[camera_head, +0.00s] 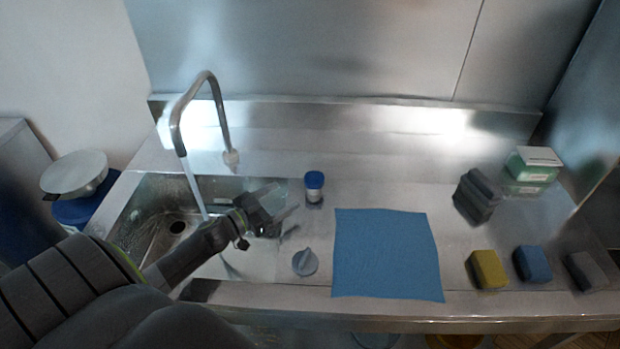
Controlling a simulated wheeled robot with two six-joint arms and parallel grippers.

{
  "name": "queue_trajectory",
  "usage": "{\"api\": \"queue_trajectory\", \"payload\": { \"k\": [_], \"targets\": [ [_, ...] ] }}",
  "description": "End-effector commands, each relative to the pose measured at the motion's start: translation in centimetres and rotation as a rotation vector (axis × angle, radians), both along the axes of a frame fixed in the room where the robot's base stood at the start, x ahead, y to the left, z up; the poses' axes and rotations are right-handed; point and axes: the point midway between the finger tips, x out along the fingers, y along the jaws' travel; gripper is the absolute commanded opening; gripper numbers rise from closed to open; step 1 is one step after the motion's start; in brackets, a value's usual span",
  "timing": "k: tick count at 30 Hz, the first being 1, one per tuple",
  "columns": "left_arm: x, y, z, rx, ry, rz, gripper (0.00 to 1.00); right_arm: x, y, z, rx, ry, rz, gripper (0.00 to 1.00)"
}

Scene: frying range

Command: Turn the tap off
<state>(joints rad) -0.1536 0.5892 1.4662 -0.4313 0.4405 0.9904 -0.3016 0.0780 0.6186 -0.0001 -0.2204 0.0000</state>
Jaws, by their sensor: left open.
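The tap (210,95) is a tall curved metal spout at the back of the sink. A stream of water (193,188) runs from its mouth into the steel sink (139,222). A round grey knob (305,262) sits on the counter to the right of the sink, in front of the small blue-capped jar. My left gripper (288,217) is open and empty over the right side of the sink, up and to the left of the knob and apart from it. My forearm hides part of the sink. My right gripper does not show.
A blue cloth (386,254) lies flat right of the knob. A blue-capped jar (314,186) stands behind it. Yellow (487,269), blue (532,264) and grey (585,270) sponges lie at the right, with dark stacked pads (477,196) and green boxes (531,170) behind.

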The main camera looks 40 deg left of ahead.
Motion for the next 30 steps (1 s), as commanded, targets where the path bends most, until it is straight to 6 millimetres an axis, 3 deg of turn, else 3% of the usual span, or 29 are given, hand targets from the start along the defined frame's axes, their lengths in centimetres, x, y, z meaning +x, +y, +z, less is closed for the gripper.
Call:
{"api": "queue_trajectory", "payload": {
  "k": [9, 15, 21, 30],
  "targets": [
    [5.9, -1.7, 0.2, -0.002, -0.002, 0.0, 0.72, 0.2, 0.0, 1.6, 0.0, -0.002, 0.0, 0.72],
    [8.6, -2.5, 0.1, -0.001, -0.001, 0.0, 0.72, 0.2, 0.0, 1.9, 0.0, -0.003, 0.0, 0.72],
    [9.9, -2.9, 0.0, 0.0, 0.0, -0.001, 0.72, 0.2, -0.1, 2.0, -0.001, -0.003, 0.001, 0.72],
    [10.0, -2.9, 0.0, 0.001, 0.0, -0.001, 0.72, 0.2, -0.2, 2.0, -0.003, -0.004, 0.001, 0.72]
  ]
}}
